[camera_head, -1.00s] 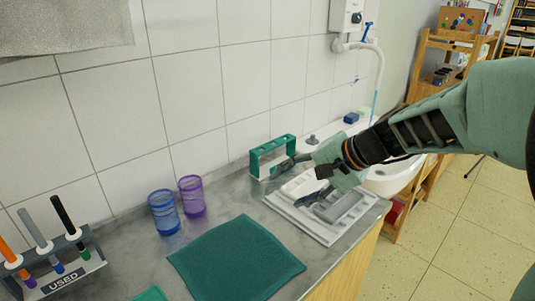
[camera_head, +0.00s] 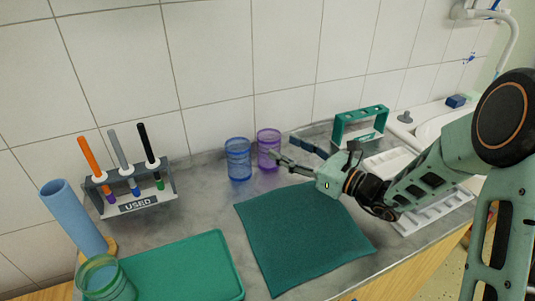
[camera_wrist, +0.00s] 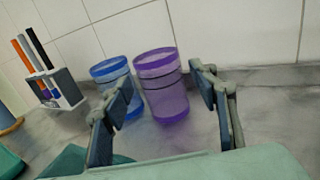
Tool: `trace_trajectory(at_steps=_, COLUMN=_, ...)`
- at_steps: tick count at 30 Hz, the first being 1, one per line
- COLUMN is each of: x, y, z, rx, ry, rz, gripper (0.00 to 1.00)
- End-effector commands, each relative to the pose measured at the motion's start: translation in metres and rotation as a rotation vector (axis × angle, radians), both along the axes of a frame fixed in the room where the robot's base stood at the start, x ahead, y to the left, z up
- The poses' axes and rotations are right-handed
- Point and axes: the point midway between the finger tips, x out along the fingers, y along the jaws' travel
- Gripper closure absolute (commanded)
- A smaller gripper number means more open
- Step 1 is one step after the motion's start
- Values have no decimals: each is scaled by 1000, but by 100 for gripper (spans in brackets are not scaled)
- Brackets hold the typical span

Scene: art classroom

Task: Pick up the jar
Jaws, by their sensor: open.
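A purple see-through jar (camera_head: 268,148) and a blue see-through jar (camera_head: 238,160) stand upright side by side near the tiled wall. A green jar (camera_head: 106,280) stands at the lower left. My gripper (camera_head: 281,148) is open and empty, just right of the purple jar and pointing left. In the wrist view, the purple jar (camera_wrist: 162,85) appears between my open fingers (camera_wrist: 160,77), beyond the tips. The blue jar (camera_wrist: 112,82) is partly hidden behind the left finger there. I cannot tell whether a fingertip touches the purple jar.
A dark green cloth (camera_head: 300,235) lies in front of the jars. A green tray (camera_head: 185,268) and a "USED" marker rack (camera_head: 140,203) are to the left, beside a blue cylinder (camera_head: 72,217). A teal rack (camera_head: 340,130) and white tray (camera_head: 440,212) are to the right.

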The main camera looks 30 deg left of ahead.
Motion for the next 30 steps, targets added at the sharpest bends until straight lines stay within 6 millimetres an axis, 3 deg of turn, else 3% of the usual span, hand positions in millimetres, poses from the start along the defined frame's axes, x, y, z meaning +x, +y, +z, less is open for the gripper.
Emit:
trace_trajectory(at_steps=15, x=11, y=58, z=6, rx=-2, ry=-5, rz=2, gripper=46)
trace_trajectory(at_steps=24, x=12, y=63, z=7, rx=-3, ry=-3, rz=0, gripper=46)
trace_trajectory(at_steps=30, x=12, y=63, z=7, rx=-3, ry=-3, rz=0, gripper=67)
